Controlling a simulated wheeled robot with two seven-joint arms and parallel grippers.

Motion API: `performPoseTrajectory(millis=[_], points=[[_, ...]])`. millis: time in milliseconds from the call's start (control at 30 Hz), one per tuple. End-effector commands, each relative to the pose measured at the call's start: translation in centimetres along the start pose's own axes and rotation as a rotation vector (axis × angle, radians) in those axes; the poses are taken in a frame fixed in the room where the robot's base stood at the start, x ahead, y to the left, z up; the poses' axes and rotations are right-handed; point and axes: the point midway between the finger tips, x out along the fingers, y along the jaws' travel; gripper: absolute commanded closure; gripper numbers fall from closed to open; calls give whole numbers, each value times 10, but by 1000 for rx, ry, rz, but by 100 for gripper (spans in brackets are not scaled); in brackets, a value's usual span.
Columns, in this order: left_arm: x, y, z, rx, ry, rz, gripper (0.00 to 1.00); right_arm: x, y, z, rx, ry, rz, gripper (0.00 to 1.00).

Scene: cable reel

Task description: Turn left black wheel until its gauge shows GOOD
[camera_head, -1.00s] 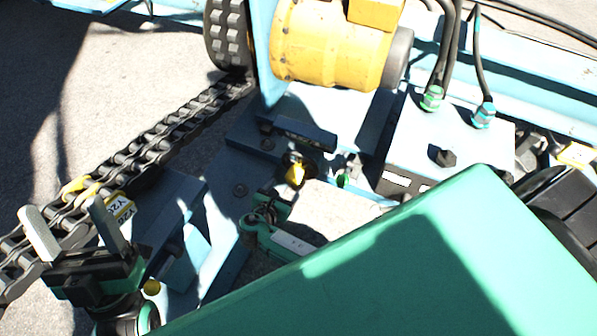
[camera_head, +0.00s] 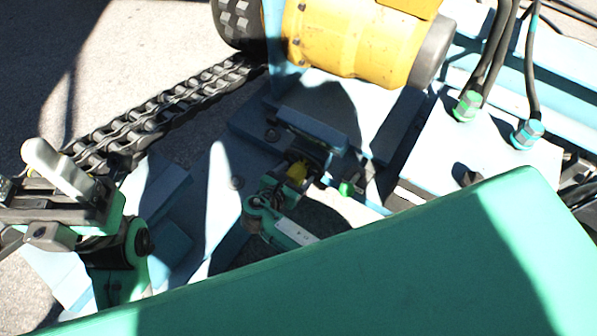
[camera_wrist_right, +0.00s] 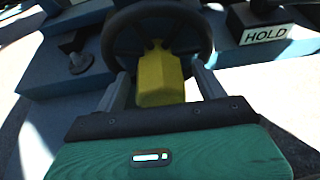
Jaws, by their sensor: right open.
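In the right wrist view, a black wheel (camera_wrist_right: 112,42) stands just ahead of my right gripper (camera_wrist_right: 160,70). A yellow block (camera_wrist_right: 160,80) at the wheel's middle lies between its two fingers. The gripper is open, with a narrow gap on each side of the block. A white plate reading HOLD (camera_wrist_right: 265,34) is to the right of the wheel. In the head view, my right gripper (camera_head: 290,184) is at the yellow block (camera_head: 298,171); the wheel there is shadowed and partly hidden. My left gripper (camera_head: 60,180) is at the left edge, seen side-on, away from the wheel; its finger gap is unclear.
A yellow motor (camera_head: 350,42) is above the wheel area. A heavy chain (camera_head: 170,105) runs diagonally at left. Hoses with green fittings (camera_head: 468,106) rise at right from a pale blue block (camera_head: 480,150). Bare ground (camera_head: 110,45) shows at upper left.

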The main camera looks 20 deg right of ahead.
Motion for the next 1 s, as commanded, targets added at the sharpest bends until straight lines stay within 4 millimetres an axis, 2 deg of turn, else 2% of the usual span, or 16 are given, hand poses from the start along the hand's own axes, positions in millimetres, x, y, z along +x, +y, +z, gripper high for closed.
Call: performPoseTrajectory(millis=[167, 400, 500, 767, 1000], points=[[0, 0, 0, 0, -1, 0, 32, 0, 0, 0, 0, 0, 0, 29], [0, 0, 0, 0, -1, 0, 32, 0, 0, 0, 0, 0, -1, 76], [0, 0, 0, 0, -1, 0, 32, 0, 0, 0, 0, 0, -1, 91], [4, 0, 0, 0, -8, -3, 32, 0, -1, 2, 32, 0, 12, 91], [7, -1, 2, -1, -43, -14, 32, -1, -2, 4, 155, 1, 64, 91]])
